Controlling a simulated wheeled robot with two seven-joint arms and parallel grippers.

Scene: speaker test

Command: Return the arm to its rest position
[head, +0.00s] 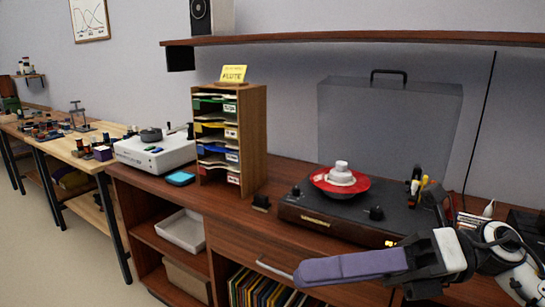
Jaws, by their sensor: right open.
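My right arm comes in from the lower right. Its gripper (310,271) is seen side-on in front of the wooden cabinet. A long purple finger points left, and the other finger is hidden behind it or out of sight. The gripper is open, and I see nothing held in it. It appears in front of the cabinet's front edge, below and nearer than the turntable (345,208), apart from it. The turntable carries a red disc (322,180) with a white stacked piece (341,172) on top. My left gripper is not in view.
A wooden sorter (258,140) with several coloured folders stands left of the turntable. A white device (160,153) and a blue pad (180,178) lie farther left. A shelf (380,38) runs above. The open floor (50,270) is at lower left.

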